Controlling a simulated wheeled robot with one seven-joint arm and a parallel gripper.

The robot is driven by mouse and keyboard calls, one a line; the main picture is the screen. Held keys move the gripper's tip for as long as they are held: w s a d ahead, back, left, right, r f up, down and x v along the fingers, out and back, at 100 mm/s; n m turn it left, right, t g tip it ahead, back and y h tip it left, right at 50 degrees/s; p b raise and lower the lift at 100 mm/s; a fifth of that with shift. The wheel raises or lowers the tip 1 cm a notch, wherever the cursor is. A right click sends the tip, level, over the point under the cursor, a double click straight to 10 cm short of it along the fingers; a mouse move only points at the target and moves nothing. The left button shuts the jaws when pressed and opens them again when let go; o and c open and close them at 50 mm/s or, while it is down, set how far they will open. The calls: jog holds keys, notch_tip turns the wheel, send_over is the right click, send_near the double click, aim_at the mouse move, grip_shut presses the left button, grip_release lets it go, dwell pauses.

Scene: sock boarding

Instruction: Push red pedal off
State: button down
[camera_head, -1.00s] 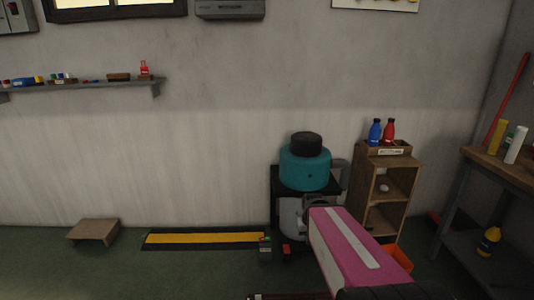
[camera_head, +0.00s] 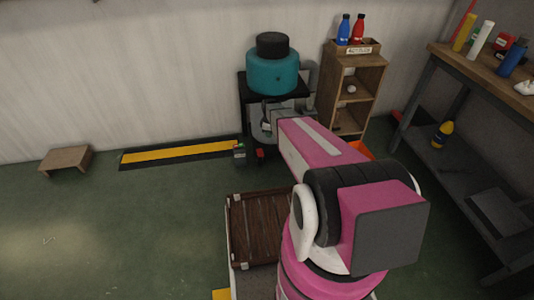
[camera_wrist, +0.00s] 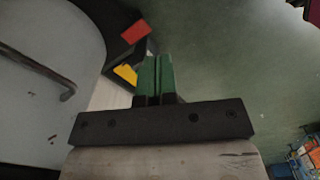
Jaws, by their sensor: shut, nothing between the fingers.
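The red pedal (camera_wrist: 136,31) shows in the wrist view on a dark base, above and a little left of my gripper's fingertips. In the head view, a small red pedal (camera_head: 260,153) is low at the front of the machine, near the floor. The machine (camera_head: 273,75) has a teal drum with a black cap. My gripper (camera_wrist: 156,62) has green fingers held together with nothing between them. The fingers are apart from the red pedal in the picture. A yellow part (camera_wrist: 126,74) is just left of the fingers. In the head view, my arm hides much of the machine's lower front.
A grey rounded body with a metal handle (camera_wrist: 68,92) fills the wrist view's left side. A wooden shelf (camera_head: 350,85) and a workbench (camera_head: 440,55) stand to the right. A small control box (camera_head: 239,150) is left of the pedal.

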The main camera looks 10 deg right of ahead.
jog(key=w+f+n, duration=0.4)
jog(key=w+f, duration=0.3)
jog(key=shift+w+f+n, duration=0.3)
jog(key=shift+w+n, duration=0.1)
send_near(260, 154)
jog(key=s+d+f, duration=0.1)
jog(key=d+f, duration=0.3)
jog(key=f, duration=0.4)
jog(key=shift+s+r, duration=0.15)
jog(key=shift+r, duration=0.1)
jog(key=shift+s+d, duration=0.1)
jog(key=shift+s, duration=0.05)
jog(key=shift+s+f, duration=0.1)
jog(key=shift+f, duration=0.45)
jog(key=shift+r, duration=0.1)
